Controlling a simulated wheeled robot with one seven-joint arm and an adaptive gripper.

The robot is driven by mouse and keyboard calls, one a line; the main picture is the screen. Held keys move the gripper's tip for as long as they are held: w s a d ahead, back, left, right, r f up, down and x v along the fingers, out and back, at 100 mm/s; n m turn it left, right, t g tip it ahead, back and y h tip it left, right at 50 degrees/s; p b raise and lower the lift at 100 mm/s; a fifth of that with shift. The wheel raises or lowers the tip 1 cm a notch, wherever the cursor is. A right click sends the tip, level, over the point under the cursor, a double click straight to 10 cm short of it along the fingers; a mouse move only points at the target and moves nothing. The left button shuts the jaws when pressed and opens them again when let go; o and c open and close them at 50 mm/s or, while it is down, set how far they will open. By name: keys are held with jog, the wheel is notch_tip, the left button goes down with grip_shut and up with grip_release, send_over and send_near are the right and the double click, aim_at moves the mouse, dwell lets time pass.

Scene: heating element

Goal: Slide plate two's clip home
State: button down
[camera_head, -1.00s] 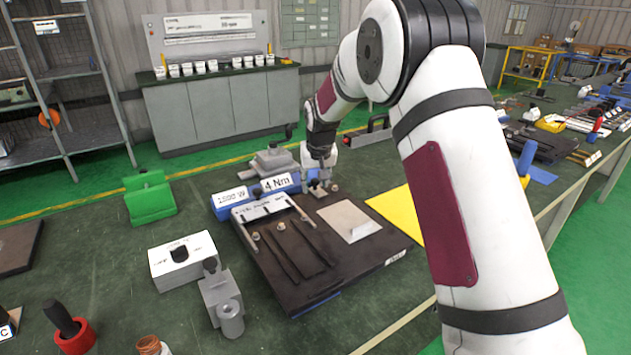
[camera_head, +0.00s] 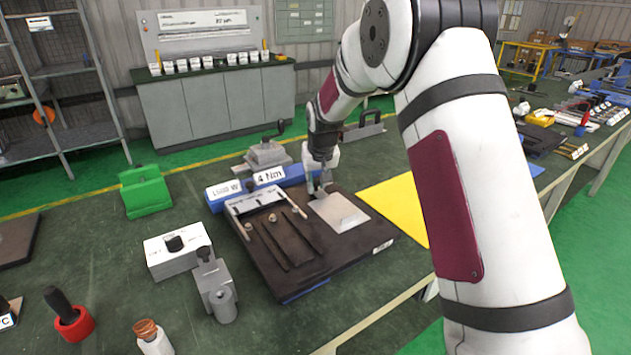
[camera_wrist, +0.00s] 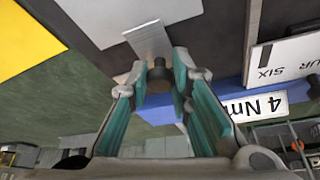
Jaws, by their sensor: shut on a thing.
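A dark board (camera_head: 290,268) lies on the green bench. A pale grey plate (camera_head: 339,211) lies on its right half; I cannot read a number on it. My gripper (camera_head: 320,192) is low at the back edge of this plate. In the wrist view my gripper (camera_wrist: 158,82) has its green-padded fingers shut on a small dark round knob (camera_wrist: 159,76). A grey metal strip (camera_wrist: 150,42) runs from the pale plate (camera_wrist: 115,12) up to the knob. I cannot tell whether this strip is the clip or how far it is seated. The fingers hide the knob in the head view.
A blue block with a "4 Nm" label (camera_head: 269,177) stands behind the board. A white bracket with two rods (camera_head: 255,199) and two dark strips (camera_head: 290,241) lie on the board's left half. A yellow sheet (camera_head: 397,208) lies flat to the right. A grey vise (camera_head: 267,155) stands behind.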

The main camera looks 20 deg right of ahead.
jog(key=c, duration=1.5)
grip_release()
jog(key=shift+s+d, duration=0.1)
jog(key=shift+s, duration=0.15)
jog(key=shift+s+r, duration=0.1)
jog(key=shift+r, duration=0.35)
jog(key=v, duration=1.1)
jog(key=s+r+p, duration=0.2)
jog(key=s+r, duration=0.3)
jog(key=s, duration=0.6)
jog(key=s+r+p, duration=0.1)
jog(key=s+r, duration=0.3)
jog(key=s, duration=0.7)
jog(key=s+r+p, duration=0.2)
jog(key=s+r, duration=0.3)
jog(key=s, duration=0.6)
jog(key=shift+n, duration=0.4)
jog(key=s, duration=0.4)
jog(key=s+f+p, duration=0.1)
jog(key=s, duration=0.3)
jog(key=s+f, duration=0.1)
jog(key=s, duration=0.3)
jog(key=shift+f+p, duration=0.2)
jog(key=shift+p, duration=0.2)
